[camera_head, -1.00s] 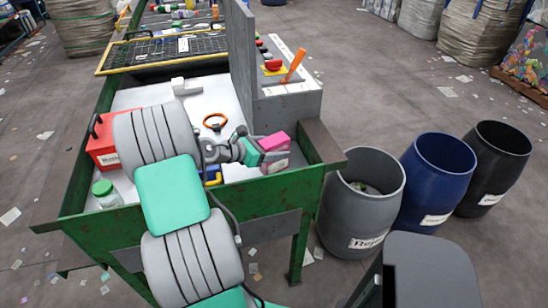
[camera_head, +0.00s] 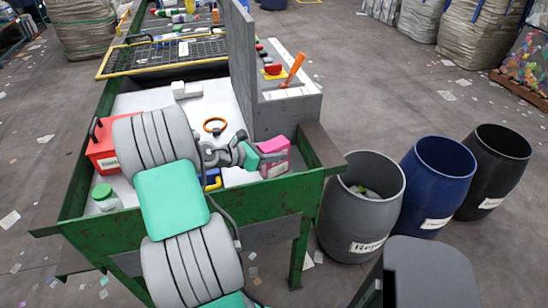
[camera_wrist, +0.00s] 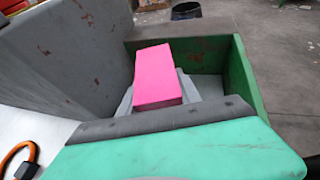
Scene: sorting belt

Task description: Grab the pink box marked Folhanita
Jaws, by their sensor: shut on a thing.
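The pink box (camera_head: 275,147) is at the right end of the green sorting table (camera_head: 262,232), close to the corner by the grey upright panel. My gripper (camera_head: 262,158) is at its left side, shut on it. In the wrist view the bright pink top of the box (camera_wrist: 158,76) shows between grey finger parts on either side. A white label is partly seen on the box's front face in the head view, too small to read. I cannot tell whether the box touches the tray floor.
A red toolbox (camera_head: 104,150), a green-lidded jar (camera_head: 105,196), an orange ring (camera_head: 215,126) and a white block (camera_head: 186,91) are on the table. The grey panel (camera_head: 240,70) stands behind the box. Grey (camera_head: 352,225), blue (camera_head: 428,200) and black (camera_head: 487,180) barrels stand on the floor to the right.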

